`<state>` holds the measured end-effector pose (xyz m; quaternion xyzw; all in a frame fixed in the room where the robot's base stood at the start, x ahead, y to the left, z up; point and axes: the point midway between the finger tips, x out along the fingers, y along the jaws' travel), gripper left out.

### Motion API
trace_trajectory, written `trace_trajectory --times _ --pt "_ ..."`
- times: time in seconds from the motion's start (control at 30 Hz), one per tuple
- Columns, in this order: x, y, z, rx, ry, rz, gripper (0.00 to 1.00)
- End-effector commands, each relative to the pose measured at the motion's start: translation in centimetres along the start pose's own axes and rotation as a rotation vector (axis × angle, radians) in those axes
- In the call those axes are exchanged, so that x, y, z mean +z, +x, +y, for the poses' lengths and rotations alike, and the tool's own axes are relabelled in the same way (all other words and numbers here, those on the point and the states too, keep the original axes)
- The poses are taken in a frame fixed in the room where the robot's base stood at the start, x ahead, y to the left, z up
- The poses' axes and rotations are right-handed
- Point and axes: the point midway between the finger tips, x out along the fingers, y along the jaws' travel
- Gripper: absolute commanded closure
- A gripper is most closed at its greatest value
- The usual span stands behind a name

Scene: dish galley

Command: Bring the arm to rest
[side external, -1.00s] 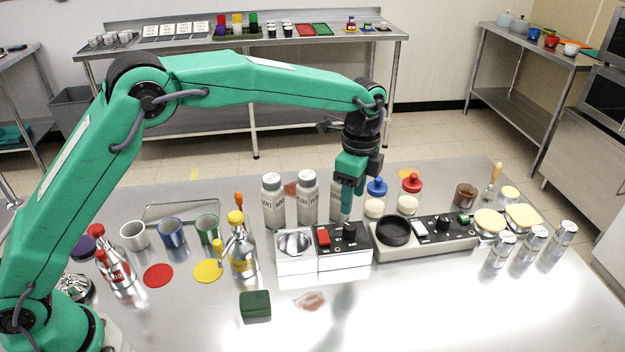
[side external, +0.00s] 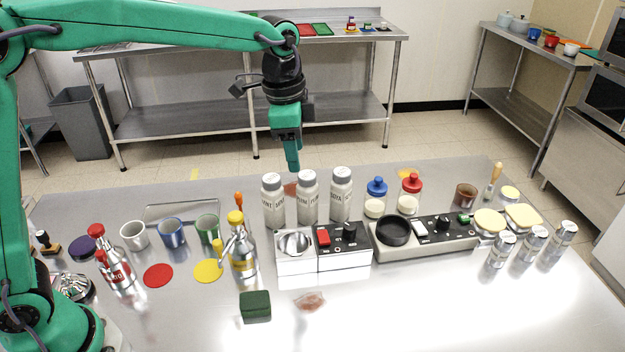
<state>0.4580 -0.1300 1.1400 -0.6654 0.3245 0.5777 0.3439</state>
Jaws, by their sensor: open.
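My gripper (side external: 292,164) hangs pointing down in the side external view, above the far part of the steel table (side external: 440,309). It shows as apart from everything on the table, with nothing seen in it. Its fingers overlap in this view, so the gap between them is hard to see.
A white unit with a red switch (side external: 323,237) and a grey unit with a black ring (side external: 394,231) stand mid-table. Bottles (side external: 243,255), mugs (side external: 171,232) and a dark green block (side external: 255,306) are on the left. Blue-lidded (side external: 376,198) and red-lidded (side external: 410,194) jars stand right.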

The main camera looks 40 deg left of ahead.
Motion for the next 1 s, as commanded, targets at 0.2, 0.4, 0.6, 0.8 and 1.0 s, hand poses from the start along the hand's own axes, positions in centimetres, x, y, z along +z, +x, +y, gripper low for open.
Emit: trace_trajectory --times 0.2,0.4,0.6,0.8,1.0 --pt "4.4 -3.0 1.1 -0.044 -0.162 0.045 0.51" --pt "8.3 -4.8 2.5 -0.08 -0.31 0.088 0.51" --pt "12.1 -5.9 4.4 -0.114 -0.457 0.134 0.51" --pt "15.7 -6.3 6.4 -0.146 -0.602 0.184 0.51" --pt "19.1 -6.0 8.7 -0.175 -0.747 0.236 0.51"
